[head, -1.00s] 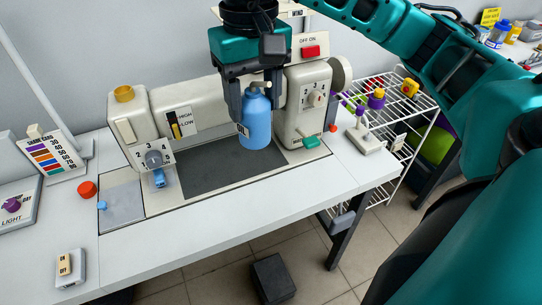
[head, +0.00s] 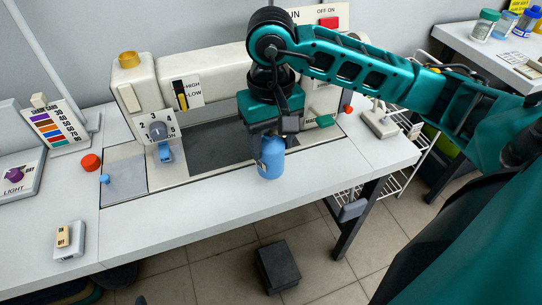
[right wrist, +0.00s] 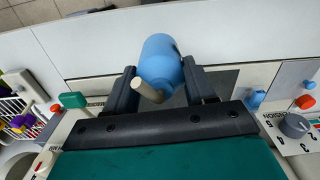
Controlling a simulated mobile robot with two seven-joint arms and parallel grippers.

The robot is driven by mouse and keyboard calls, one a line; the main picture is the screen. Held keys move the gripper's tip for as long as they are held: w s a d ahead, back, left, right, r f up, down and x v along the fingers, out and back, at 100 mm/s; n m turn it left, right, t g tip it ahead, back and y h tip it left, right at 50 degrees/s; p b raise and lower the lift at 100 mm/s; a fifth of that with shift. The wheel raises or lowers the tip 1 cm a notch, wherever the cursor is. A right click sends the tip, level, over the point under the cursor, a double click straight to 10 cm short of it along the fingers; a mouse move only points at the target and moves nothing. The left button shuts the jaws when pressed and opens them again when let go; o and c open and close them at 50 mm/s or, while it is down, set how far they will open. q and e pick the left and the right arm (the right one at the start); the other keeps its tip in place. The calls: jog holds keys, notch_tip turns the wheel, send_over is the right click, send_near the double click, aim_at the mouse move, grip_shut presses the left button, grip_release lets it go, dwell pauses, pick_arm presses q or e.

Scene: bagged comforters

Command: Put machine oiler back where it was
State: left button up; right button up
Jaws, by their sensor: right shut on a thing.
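The machine oiler is a blue bottle (head: 270,159) with a pale spout. In the head view it hangs from my right gripper (head: 266,138), over the front part of the white sewing table. In the right wrist view the blue oiler (right wrist: 160,62) sits between the two dark fingers of the right gripper (right wrist: 160,85), with its beige spout pointing toward the camera. The right gripper is shut on it. I cannot tell whether its base touches the table. My left gripper is not in view.
The sewing machine (head: 133,95) stands behind, with a dark plate (head: 205,150) in its bed. A red knob (head: 91,162) and a switch box (head: 70,240) are at left. A pedal (head: 278,265) is on the floor. A side table with bottles (head: 484,25) is at far right.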

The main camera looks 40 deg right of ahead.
aim_at(271, 156)
jog(key=shift+f, duration=2.2)
jog(key=shift+f+b, duration=0.1)
jog(key=shift+b, duration=0.3)
jog(key=o, duration=1.1)
jog(key=shift+r, duration=0.2)
notch_tip(271, 156, up, 12)
jog(key=shift+p, duration=0.85)
